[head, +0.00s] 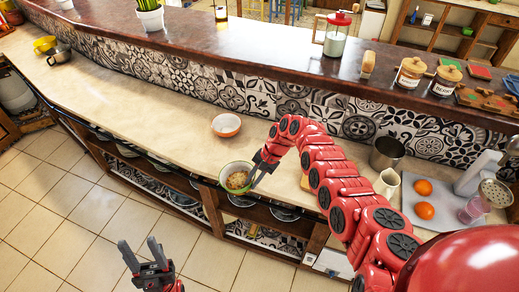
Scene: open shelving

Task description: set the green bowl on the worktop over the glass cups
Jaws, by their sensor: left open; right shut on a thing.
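The green bowl (224,180) has brownish contents and is at the front edge of the beige worktop (180,120), left of centre. My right gripper (251,180) is shut on its right rim. The bowl appears roughly level and overlaps the worktop edge in the view; I cannot tell whether it touches the worktop. My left gripper (142,254) is open and empty, low in front of the cabinet, over the tiled floor. Open shelves under the worktop hold several dishes (285,214), but I cannot make out which are glass cups.
An orange-and-white bowl (226,125) stands on the worktop behind the green bowl. A metal pot (387,153), a cream mug (387,182) and a grey tray (411,206) with oranges (424,187) are to the right. The worktop left of the bowls is largely clear.

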